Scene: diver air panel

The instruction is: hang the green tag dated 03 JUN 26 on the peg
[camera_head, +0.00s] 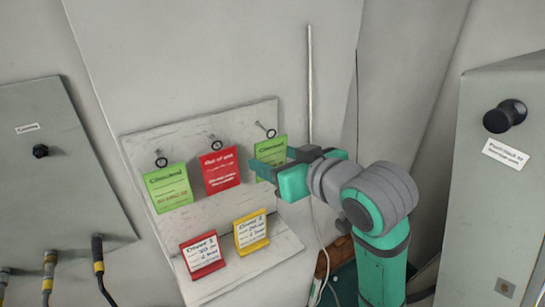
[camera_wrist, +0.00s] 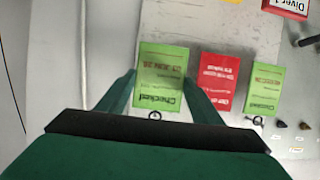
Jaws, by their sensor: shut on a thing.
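My gripper (camera_head: 272,160) is shut on a green tag (camera_wrist: 160,70), its fingers along the tag's two sides in the wrist view. The tag also shows in the head view (camera_head: 267,152), partly hidden by my fingers, in front of the board's right end. It hangs upright; its date line is too blurred to read surely. Its black ring (camera_head: 270,133) is at the top, close by a peg (camera_head: 259,124); I cannot tell whether the ring is around the peg. Another green tag (camera_head: 168,188) hangs at the board's left, its date also unclear.
A red tag (camera_head: 220,170) hangs between the two green ones on the pale board (camera_head: 200,128). A red card (camera_head: 202,256) and a yellow card (camera_head: 251,232) stand below. A thin pipe (camera_head: 310,80) runs right of the board. A grey cabinet (camera_head: 510,230) stands far right.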

